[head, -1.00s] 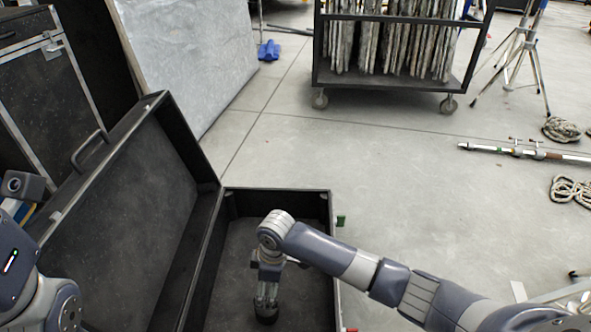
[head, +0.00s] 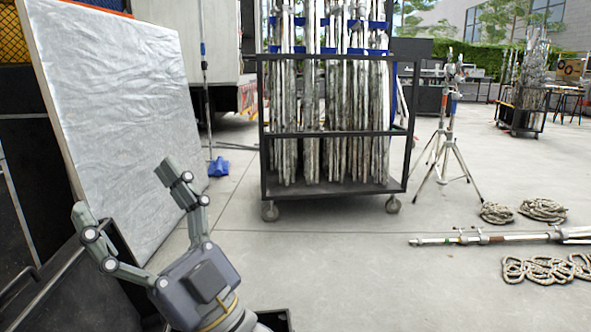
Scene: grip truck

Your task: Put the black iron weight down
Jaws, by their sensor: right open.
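My right gripper (head: 130,194) is raised at the lower left, its two fingers spread wide with nothing between them. It is above and in front of the open black case, whose lid (head: 62,292) shows at the lower left. Only a small corner of the case's box shows at the bottom edge, beside my wrist. The black iron weight is not in view; the case's inside is hidden below the frame and behind my gripper. My left gripper is not in view.
A large silvery panel (head: 120,110) leans behind my gripper. A wheeled black cart (head: 335,133) with upright poles stands at the centre. A tripod (head: 447,140), a pole (head: 490,238) and coiled ropes (head: 545,268) are on the right. The middle floor is clear.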

